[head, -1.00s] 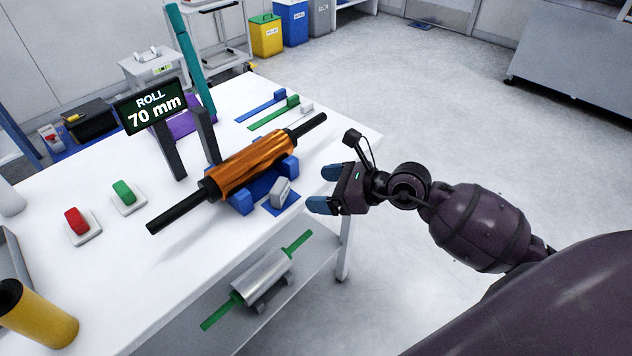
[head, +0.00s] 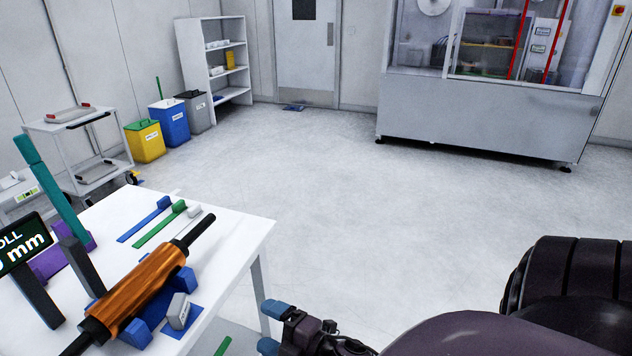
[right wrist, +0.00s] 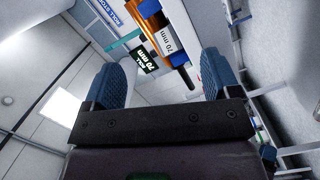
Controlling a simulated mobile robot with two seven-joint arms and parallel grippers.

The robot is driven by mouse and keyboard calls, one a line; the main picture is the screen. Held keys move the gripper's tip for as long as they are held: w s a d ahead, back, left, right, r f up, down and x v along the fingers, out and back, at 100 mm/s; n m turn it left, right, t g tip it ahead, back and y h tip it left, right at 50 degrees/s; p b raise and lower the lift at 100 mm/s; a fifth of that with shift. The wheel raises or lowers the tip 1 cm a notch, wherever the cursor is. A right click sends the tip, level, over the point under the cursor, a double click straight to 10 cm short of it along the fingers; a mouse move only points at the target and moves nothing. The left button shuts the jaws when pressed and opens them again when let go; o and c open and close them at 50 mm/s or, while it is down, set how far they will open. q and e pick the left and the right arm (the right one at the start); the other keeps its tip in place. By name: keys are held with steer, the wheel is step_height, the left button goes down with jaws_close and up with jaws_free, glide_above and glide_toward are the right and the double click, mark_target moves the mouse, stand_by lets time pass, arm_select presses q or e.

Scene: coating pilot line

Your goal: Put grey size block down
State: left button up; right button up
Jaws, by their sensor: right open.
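The grey size block (head: 179,311) stands on a small blue mat (head: 194,316) at the table's right edge, beside the orange roll (head: 145,285). The roll lies on blue supports (head: 185,279). My right gripper (head: 272,328) is open and empty, off the table's edge to the right of the block and apart from it. In the right wrist view the open fingers (right wrist: 161,70) have nothing between them; the block's face reading 70 mm (right wrist: 167,40) shows beyond them. My left gripper is not in view.
Bins (head: 146,142), a shelf unit (head: 214,60) and a large machine (head: 480,115) are farther back. The floor between is clear.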

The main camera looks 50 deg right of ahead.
steer(key=s+f+m+g+h, duration=0.3)
steer(key=s+f+m+g, duration=0.3)
steer(key=s+f+m, duration=0.5)
step_height(320, 180, down, 2)
steer(key=m, duration=0.4)
steer(key=shift+h, duration=0.3)
steer(key=shift+s, duration=0.1)
